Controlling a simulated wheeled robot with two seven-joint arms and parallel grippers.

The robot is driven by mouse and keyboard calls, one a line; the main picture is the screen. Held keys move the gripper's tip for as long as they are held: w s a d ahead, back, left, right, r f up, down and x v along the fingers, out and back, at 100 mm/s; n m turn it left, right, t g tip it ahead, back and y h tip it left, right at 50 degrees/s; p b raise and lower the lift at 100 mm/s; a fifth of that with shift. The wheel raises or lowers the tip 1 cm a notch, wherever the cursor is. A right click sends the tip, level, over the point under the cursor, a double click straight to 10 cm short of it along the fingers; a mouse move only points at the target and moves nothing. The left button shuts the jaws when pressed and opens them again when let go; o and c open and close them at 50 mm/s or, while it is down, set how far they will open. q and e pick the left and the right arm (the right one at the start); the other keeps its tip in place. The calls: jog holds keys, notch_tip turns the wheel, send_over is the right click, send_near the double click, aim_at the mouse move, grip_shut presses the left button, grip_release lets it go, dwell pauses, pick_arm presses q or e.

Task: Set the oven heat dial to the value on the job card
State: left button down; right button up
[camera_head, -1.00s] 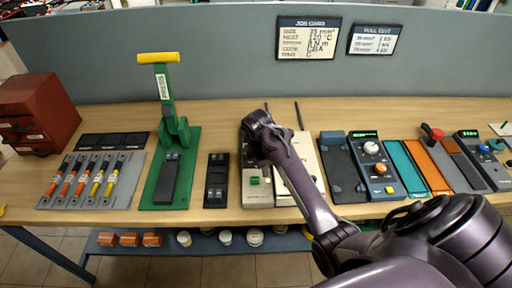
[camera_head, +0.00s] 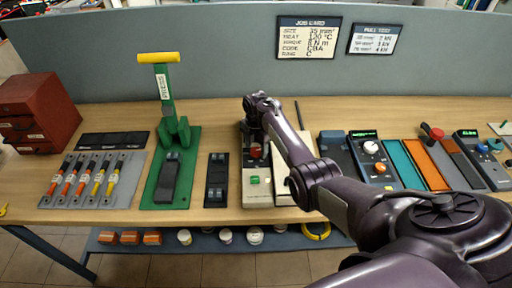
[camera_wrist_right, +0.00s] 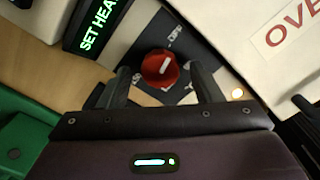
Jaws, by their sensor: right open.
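The red oven heat dial (camera_head: 256,150) is on the control panel of the pale oven unit (camera_head: 257,190). In the right wrist view the dial (camera_wrist_right: 158,68) has a pale pointer mark and sits on a black face. My right gripper (camera_head: 254,128) is over the dial's far side. In the wrist view its two fingers (camera_wrist_right: 161,82) are apart, one on each side of the dial, with visible gaps; contact is not seen. A green-lit display (camera_wrist_right: 97,25) reads "SET HEA", the rest cut off. The job card (camera_head: 308,38) reads heat 120 °C. My left gripper is not in view.
A green press (camera_head: 165,90) with a yellow handle stands to the left. A dark block unit (camera_head: 216,180) is beside the oven. A blue dial unit (camera_head: 375,160) is to the right, partly near my forearm. A grey wall panel closes the back.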

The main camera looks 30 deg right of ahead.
jog(key=shift+f, duration=0.35)
jog(key=c, duration=1)
